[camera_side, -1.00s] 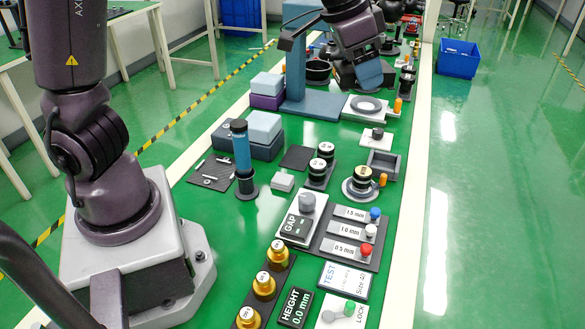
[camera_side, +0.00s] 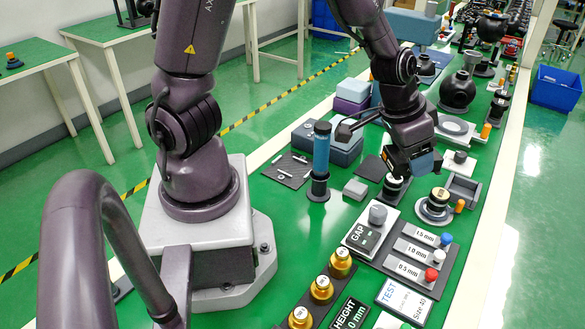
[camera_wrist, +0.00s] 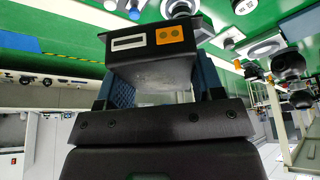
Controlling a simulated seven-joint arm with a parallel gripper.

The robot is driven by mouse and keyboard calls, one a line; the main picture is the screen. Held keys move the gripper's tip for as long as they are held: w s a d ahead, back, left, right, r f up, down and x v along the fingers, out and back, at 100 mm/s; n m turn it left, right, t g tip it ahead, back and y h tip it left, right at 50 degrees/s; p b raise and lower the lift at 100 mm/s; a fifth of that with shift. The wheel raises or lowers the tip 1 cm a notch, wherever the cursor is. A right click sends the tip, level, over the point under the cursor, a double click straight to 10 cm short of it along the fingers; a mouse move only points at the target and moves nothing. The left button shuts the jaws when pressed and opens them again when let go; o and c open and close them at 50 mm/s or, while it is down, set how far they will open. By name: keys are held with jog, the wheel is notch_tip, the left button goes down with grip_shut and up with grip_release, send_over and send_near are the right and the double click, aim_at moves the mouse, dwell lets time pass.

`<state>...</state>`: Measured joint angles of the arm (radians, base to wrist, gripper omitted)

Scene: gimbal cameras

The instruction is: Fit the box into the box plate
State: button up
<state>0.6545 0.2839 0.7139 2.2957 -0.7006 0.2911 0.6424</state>
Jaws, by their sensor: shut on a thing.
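My gripper (camera_side: 412,167) is over the middle of the green bench, pointing down, above or in front of the black round weights. In the wrist view my gripper (camera_wrist: 163,82) has its blue-padded fingers shut on a dark box (camera_wrist: 150,66) with a white slot and an orange square on one face. In the side view the box is mostly hidden by the gripper. A low grey tray with raised walls (camera_side: 476,181) stands right of the gripper; I cannot tell whether it is the box plate. A flat dark plate (camera_side: 371,168) lies left of the gripper.
A blue upright cylinder (camera_side: 321,150) stands left, beside a dark mat with small pins (camera_side: 282,174). A round black-and-gold piece (camera_side: 436,203) is close to the gripper's right. The GAP block (camera_side: 362,236) and a labelled gauge panel (camera_side: 407,269) lie in front.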

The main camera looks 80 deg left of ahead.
jog(key=w+a+f, duration=0.1)
jog(key=w+a, duration=0.1)
jog(key=a, duration=0.9)
jog(key=w+a+f, duration=0.2)
jog(key=w+a, duration=0.1)
jog(key=a, duration=0.8)
jog(key=f, duration=0.9)
jog(key=shift+s+d+f, duration=0.15)
jog(key=shift+s+f, duration=0.1)
jog(key=shift+f, duration=0.1)
jog(key=shift+f, duration=0.2)
jog(key=shift+f, duration=0.4)
jog(key=o, duration=1.1)
